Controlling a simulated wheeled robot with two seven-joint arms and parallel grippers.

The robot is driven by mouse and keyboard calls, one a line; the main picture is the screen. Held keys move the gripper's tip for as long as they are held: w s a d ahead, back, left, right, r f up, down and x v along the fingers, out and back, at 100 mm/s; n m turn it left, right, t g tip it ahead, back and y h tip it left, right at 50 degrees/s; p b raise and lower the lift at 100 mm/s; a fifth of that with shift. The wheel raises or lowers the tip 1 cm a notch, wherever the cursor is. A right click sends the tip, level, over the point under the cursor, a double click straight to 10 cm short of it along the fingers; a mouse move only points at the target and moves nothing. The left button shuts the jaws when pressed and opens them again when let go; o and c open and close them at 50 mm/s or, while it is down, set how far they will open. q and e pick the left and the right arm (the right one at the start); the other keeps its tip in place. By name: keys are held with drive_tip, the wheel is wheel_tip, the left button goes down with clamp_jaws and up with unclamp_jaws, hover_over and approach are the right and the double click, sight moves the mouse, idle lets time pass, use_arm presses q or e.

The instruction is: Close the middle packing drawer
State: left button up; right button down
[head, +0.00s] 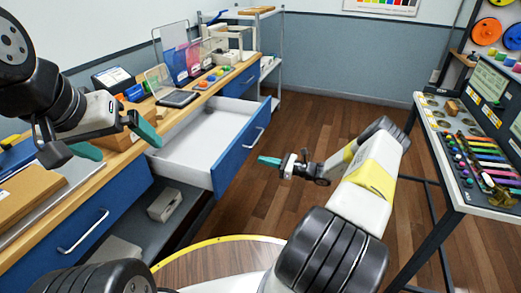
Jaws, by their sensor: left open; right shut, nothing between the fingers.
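The middle packing drawer (222,171) has a blue front with a silver bar handle (253,141) and a white, empty-looking inside. It stands pulled far out from the wooden bench. My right gripper (270,160) is shut and empty, with teal fingertips, just to the right of the drawer front near its handle. It looks close to the front; I cannot tell whether it touches. My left gripper (118,138) is open and empty, above the bench edge to the left of the drawer.
Another blue drawer (92,222) at front left is shut, and a further blue one (241,80) behind looks shut. A grey box (165,204) sits on the shelf below. A side table (462,140) with coloured pens stands right. Wooden floor between is clear.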

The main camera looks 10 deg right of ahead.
sight(239, 155)
drive_tip(key=x, duration=0.8)
drive_tip(key=shift+w+a, duration=0.1)
